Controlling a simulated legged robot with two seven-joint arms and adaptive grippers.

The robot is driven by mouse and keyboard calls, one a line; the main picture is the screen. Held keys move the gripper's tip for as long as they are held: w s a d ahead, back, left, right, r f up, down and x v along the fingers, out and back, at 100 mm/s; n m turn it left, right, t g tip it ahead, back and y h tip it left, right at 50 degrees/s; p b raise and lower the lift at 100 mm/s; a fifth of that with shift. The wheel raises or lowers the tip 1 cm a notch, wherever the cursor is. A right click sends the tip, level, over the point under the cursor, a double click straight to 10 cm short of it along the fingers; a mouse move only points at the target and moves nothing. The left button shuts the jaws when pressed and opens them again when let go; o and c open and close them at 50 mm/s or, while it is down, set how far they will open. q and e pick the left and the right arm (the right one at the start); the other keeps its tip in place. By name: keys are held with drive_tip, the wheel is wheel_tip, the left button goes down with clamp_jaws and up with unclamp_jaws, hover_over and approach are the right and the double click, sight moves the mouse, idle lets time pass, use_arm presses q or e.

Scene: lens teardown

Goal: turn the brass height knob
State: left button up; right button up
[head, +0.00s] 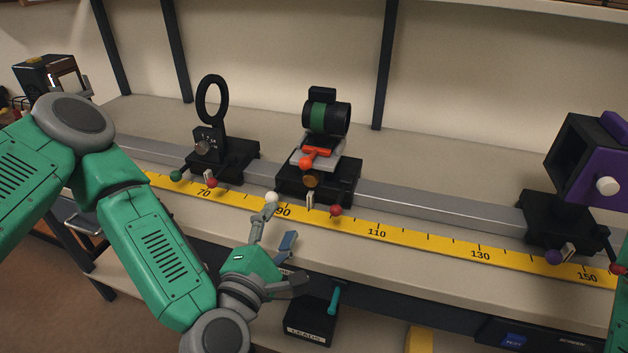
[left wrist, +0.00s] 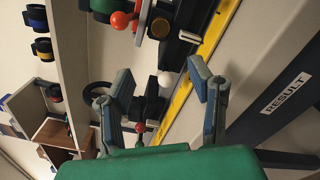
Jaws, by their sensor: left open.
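The brass height knob (head: 311,181) is a small round disc on the front of the middle carriage (head: 335,190), below an orange-red lever. It also shows near the top of the left wrist view (left wrist: 160,28). My left gripper (head: 279,222) is open and empty, in front of the rail, below and left of the knob and apart from it. In the left wrist view its two fingers (left wrist: 163,85) are spread, with a white ball knob (left wrist: 166,79) showing between them. My right gripper is not in view.
The white ball (head: 271,198) and a red ball (head: 336,211) flank the middle carriage. A ring holder (head: 212,100) stands to the left, a purple-sided box (head: 590,160) to the right. A yellow scale (head: 430,246) runs along the rail. A LEADS box (head: 310,322) sits below.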

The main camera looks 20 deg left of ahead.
sight(310, 183)
use_arm(q)
drive_tip(key=w, duration=0.3)
drive_tip(key=w+d, duration=0.1)
drive_tip(key=w, duration=0.7)
drive_tip(key=shift+d+b, duration=0.35)
drive_tip(key=shift+d, duration=0.05)
drive_tip(key=shift+w+a, duration=0.4)
drive_tip(key=shift+a, duration=0.05)
drive_tip(key=shift+d, duration=0.25)
drive_tip(key=shift+c, duration=0.5)
drive_tip(key=shift+s+d, duration=0.1)
drive_tip(key=shift+d, duration=0.1)
clamp_jaws()
